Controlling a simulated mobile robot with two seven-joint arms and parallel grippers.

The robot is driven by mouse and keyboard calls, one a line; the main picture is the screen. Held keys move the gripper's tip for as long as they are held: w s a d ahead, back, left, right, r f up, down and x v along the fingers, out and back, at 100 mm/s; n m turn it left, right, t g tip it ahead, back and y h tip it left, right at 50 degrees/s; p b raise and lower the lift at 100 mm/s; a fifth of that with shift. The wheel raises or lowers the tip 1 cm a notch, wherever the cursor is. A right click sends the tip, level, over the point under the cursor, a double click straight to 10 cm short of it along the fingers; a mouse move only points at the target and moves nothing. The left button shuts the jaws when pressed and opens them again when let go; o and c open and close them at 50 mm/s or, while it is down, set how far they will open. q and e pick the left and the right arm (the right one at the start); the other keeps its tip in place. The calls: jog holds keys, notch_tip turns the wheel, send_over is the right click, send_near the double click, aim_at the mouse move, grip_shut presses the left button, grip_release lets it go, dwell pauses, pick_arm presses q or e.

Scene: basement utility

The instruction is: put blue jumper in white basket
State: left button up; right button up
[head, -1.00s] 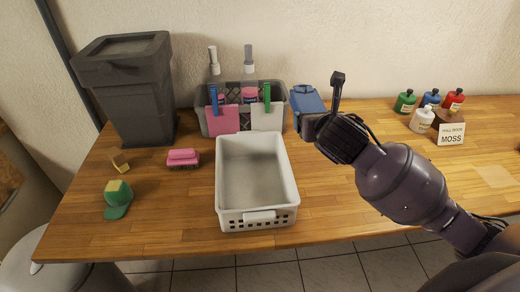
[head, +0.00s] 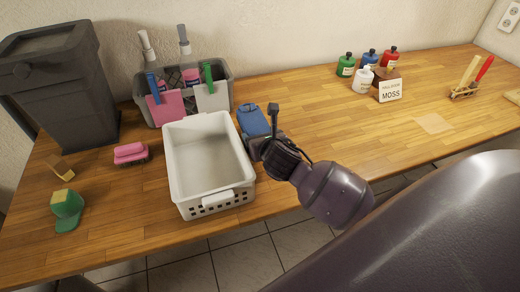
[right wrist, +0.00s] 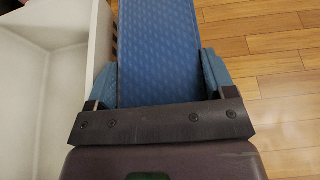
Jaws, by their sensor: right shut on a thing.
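The blue jumper (head: 253,121) is a folded blue bundle just right of the white basket (head: 180,185), by its far right corner. My right gripper (head: 268,143) is shut on the jumper's near end. In the right wrist view the jumper (right wrist: 158,50) runs up between the fingers, and the white basket's wall (right wrist: 68,110) is close on the left. The basket is rectangular, with holes low in its front, and looks empty. I cannot tell whether the jumper touches the table. My left gripper is not in view.
A grey caddy (head: 228,97) with bottles and cloths stands behind the basket. Small bottles (head: 346,66) and a MOSS sign (head: 390,91) stand back right. The wooden table (head: 310,115) is clear between.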

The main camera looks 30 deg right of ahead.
jog(key=shift+f, duration=2.65)
jog(key=shift+f, duration=0.1)
jog(key=o, duration=0.7)
